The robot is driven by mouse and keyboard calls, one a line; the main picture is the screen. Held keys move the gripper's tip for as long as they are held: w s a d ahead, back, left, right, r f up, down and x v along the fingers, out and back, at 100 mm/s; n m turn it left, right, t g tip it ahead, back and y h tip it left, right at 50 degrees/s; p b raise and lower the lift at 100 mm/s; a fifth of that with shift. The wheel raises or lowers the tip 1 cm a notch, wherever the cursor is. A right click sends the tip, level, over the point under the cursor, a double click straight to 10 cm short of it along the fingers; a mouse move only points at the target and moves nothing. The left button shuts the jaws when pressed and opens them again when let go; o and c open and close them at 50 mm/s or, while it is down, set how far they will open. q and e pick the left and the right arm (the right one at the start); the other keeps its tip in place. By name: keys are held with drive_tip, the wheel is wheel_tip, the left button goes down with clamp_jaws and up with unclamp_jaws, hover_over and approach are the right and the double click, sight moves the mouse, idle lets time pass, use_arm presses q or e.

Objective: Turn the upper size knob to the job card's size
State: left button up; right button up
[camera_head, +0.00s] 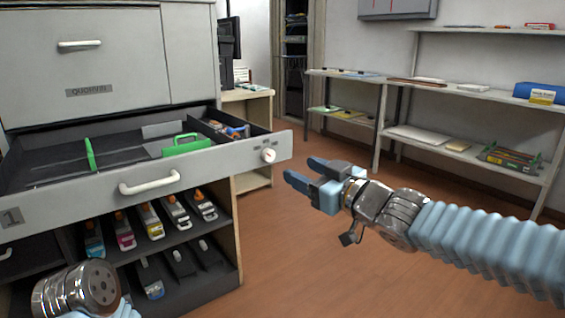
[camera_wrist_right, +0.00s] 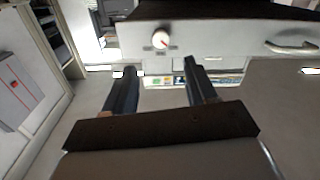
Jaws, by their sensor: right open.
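A small white round knob (camera_head: 268,155) is on the front of the open drawer marked 1 (camera_head: 75,200), near its right end. It also shows in the right wrist view as a white knob (camera_wrist_right: 160,39) with a red mark and small dark labels around it. My right gripper (camera_head: 302,172) is open and empty, to the right of the knob and apart from it. In the right wrist view its two fingers (camera_wrist_right: 157,85) point toward the drawer front, with the knob beyond them. My left arm shows at the lower left, but its gripper is out of view. I cannot make out a job card.
The open drawer holds green dividers (camera_head: 187,145) and has a white handle (camera_head: 150,183). Below it, toner cartridges (camera_head: 150,221) stand in a dark rack. Shelves (camera_head: 450,158) line the back right wall. The floor between the drawer and the shelves is clear.

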sight(272, 155)
drive_tip(key=b+x, duration=0.1)
drive_tip(key=x, duration=0.8)
drive_tip(key=shift+w+a, duration=0.3)
drive_tip(key=shift+f, duration=0.1)
drive_tip(key=c, duration=1.1)
drive_tip(key=shift+o, duration=0.2)
drive_tip(key=shift+m+p, duration=0.95)
drive_tip(key=shift+m, duration=0.05)
drive_tip(key=m+p, duration=0.1)
drive_tip(key=m, duration=0.1)
drive_tip(key=shift+d+m+p, duration=0.1)
drive_tip(key=shift+m+p, duration=0.55)
drive_tip(key=shift+m, duration=0.45)
drive_tip(key=shift+m+p, duration=0.35)
drive_tip(key=shift+m, duration=1.65)
